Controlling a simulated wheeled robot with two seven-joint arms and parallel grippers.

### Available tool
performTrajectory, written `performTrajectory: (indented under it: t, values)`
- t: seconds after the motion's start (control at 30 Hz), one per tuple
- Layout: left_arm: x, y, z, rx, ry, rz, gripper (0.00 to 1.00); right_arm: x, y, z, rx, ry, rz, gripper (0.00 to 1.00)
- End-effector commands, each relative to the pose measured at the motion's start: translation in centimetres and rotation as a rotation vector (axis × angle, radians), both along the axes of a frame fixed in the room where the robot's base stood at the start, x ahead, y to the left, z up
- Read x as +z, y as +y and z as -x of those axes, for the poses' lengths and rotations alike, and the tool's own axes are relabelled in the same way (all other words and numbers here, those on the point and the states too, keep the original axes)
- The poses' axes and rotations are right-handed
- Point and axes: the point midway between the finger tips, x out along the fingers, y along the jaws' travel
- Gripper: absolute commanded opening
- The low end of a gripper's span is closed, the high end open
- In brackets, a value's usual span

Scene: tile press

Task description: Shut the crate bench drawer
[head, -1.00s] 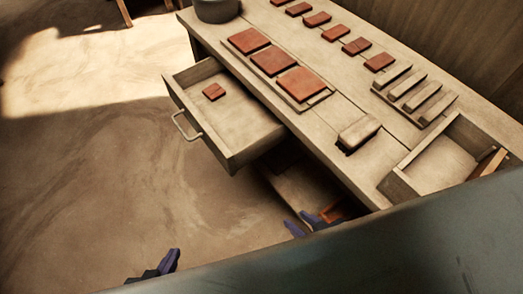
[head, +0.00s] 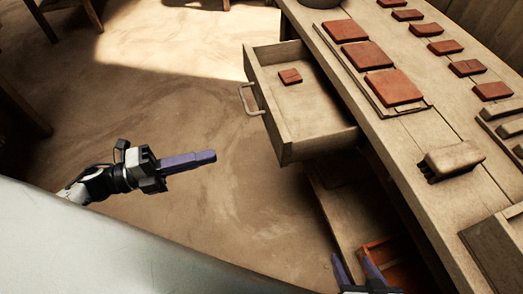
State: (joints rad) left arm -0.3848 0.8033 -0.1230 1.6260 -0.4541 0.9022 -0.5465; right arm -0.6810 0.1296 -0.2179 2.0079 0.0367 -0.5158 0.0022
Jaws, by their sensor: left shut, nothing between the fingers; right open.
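The wooden drawer (head: 315,145) stands pulled out from the bench (head: 432,135), jutting to the left over the floor. Its metal handle (head: 251,98) is on the left-facing front. A small red tile piece (head: 290,77) lies inside the drawer. My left gripper (head: 214,157) is shut and empty, pointing right, over the floor below and left of the handle, apart from the drawer. My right gripper (head: 356,260) is open at the bottom edge, below the drawer and near the lower shelf. Only its fingers and a bit of its body show.
On the bench, red tiles (head: 366,55) lie on a board, with more in a row at the right. A wooden brush-like block (head: 454,158) and an open wooden box (head: 500,250) are nearer. An orange crate (head: 390,262) sits under the bench. The floor left of the drawer is clear.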

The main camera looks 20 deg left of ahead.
Motion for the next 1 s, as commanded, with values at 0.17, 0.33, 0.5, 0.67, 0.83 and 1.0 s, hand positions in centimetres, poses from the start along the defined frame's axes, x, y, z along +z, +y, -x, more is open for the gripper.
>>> performTrajectory:
  t: [0.17, 0.33, 0.5, 0.67, 0.83, 1.0]
  values:
    - [0.2, -1.4, -0.7, -0.024, -0.020, -0.010, 0.00, 0.1, 0.1, 0.1, 0.000, 0.000, -0.001, 0.53]
    - [0.4, -4.2, -2.7, -0.022, -0.021, -0.007, 0.00, 0.1, 0.1, 0.3, -0.001, 0.004, -0.002, 0.53]
    - [0.3, -7.3, -4.8, -0.020, -0.018, -0.006, 0.00, 0.2, 0.0, 0.3, -0.002, 0.005, -0.001, 0.53]
    - [0.3, -9.6, -6.3, -0.020, -0.015, -0.006, 0.00, 0.3, 0.0, 0.4, -0.002, 0.006, -0.001, 0.53]
    - [0.2, -11.0, -7.3, -0.018, -0.012, -0.008, 0.00, 0.3, 0.0, 0.4, -0.003, 0.008, 0.000, 0.53]
    - [0.1, -11.5, -7.6, -0.019, -0.012, -0.009, 0.00, 0.3, 0.0, 0.4, -0.004, 0.007, 0.000, 0.53]
